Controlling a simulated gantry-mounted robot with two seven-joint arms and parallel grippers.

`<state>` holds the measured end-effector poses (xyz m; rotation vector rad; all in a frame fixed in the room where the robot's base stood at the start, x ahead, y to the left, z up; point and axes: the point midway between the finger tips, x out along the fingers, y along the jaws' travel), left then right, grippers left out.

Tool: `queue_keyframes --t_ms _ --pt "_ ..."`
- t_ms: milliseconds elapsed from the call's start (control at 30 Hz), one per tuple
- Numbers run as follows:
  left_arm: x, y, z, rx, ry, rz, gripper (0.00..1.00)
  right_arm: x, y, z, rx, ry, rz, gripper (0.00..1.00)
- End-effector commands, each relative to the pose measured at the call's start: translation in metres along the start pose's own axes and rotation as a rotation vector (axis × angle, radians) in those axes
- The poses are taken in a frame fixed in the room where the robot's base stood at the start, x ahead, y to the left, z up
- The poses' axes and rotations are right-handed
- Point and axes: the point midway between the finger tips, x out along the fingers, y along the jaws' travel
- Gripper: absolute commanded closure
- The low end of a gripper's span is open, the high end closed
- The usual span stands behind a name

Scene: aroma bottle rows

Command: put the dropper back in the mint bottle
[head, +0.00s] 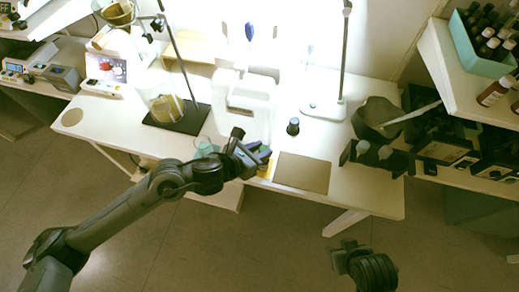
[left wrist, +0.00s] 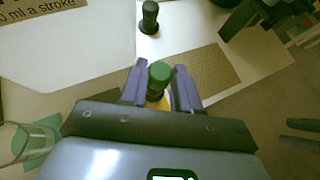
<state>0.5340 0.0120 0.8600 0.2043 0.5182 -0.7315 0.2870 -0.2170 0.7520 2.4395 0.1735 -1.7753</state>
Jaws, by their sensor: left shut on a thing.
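My left gripper (head: 258,154) is over the front edge of the white table. In the left wrist view its fingers (left wrist: 158,82) are closed around a dark piece with a green round cap (left wrist: 159,71), which looks like the dropper. A yellow-orange patch (left wrist: 158,104) shows just below the cap; I cannot tell whether it is a bottle or something beneath. A small dark bottle with a black cap (head: 293,126) stands upright on the table, apart from the gripper, also in the left wrist view (left wrist: 149,17). I cannot read its label. My right gripper (head: 345,256) is low, off the table, with its prongs apart.
A tan mat (head: 302,173) lies right of my left gripper. A clear glass (head: 205,146) stands to its left, and a white dispenser (head: 245,105) behind it. Metal stands rise at the back.

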Motion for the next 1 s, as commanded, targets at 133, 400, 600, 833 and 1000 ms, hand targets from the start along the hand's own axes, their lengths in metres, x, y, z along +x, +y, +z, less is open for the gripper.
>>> queue_keyframes --t_ms 133,400,600,833,1000 --pt "0.0008 0.0001 -0.0012 0.000 -0.001 0.000 0.76 0.0017 0.0000 0.0005 0.000 0.000 0.000 0.57" --pt "0.0006 0.0001 -0.0009 0.000 0.000 0.000 0.55 0.0014 0.0014 0.0008 -0.006 -0.001 0.005 0.57" --pt "0.0007 0.0001 -0.0010 0.000 0.000 0.000 0.39 0.0015 0.0023 0.0010 -0.010 -0.001 0.008 0.57" --pt "0.0003 0.0001 -0.0004 0.000 0.000 0.000 0.39 0.0008 0.0022 0.0008 -0.009 -0.001 0.007 0.57" --pt "-0.0034 0.0001 0.0057 0.001 0.000 0.000 0.39 -0.0042 0.0017 -0.0010 -0.007 -0.001 0.005 0.57"
